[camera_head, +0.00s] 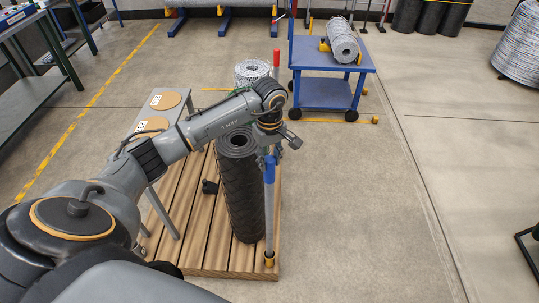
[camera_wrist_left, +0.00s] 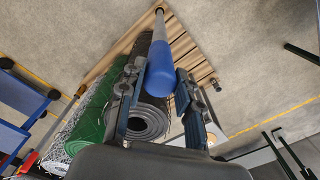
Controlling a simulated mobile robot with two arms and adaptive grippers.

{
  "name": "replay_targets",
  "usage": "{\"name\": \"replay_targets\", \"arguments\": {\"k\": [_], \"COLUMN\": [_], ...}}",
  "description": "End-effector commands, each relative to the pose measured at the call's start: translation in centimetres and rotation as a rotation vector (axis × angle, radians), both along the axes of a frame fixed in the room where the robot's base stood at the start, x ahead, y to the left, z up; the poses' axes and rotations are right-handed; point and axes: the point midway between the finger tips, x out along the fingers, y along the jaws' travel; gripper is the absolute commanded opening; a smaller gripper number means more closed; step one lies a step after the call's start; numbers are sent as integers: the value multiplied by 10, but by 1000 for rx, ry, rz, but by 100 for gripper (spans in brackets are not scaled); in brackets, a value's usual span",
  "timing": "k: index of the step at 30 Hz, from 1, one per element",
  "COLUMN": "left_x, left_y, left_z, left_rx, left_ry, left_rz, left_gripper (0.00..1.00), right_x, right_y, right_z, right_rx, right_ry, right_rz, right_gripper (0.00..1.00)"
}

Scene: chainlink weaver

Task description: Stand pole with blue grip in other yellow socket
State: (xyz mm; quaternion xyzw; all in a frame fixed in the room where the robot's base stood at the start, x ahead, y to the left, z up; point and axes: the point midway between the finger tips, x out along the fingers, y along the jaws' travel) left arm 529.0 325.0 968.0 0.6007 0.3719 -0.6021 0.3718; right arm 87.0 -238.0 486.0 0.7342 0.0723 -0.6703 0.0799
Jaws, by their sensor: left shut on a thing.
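The pole (camera_head: 269,215) with the blue grip (camera_head: 269,168) stands about upright at the front right corner of the wooden pallet. Its foot is at a yellow socket (camera_head: 269,259); I cannot tell whether it is fully seated. My left gripper (camera_head: 272,148) is at the top of this pole. In the left wrist view the blue grip (camera_wrist_left: 160,72) lies between the two fingers of the gripper (camera_wrist_left: 157,98), which is shut on it. A pole with a red grip (camera_head: 276,62) stands at the back of the pallet. My right gripper is not in view.
A dark roll (camera_head: 240,195) stands on the pallet (camera_head: 205,245) close beside the pole. A grey table with round discs (camera_head: 152,124) is to the left. A blue cart (camera_head: 330,93) with a wire roll stands behind.

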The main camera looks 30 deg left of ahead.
Motion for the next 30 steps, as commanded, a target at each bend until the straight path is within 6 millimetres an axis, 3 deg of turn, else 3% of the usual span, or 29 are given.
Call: {"name": "replay_targets", "arguments": {"k": [1,21,30], "left_x": [1,1,2], "left_y": [1,1,0], "left_z": [-10,-83,-102], "left_rx": [1,0,-1], "left_ry": [-5,-4,-5], "left_rz": [1,2,2], "left_gripper": [8,8,8], "right_x": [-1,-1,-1], "right_y": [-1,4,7], "right_z": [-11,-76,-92], "right_rx": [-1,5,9], "right_ry": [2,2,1], "right_rz": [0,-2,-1], "right_gripper": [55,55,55]}}
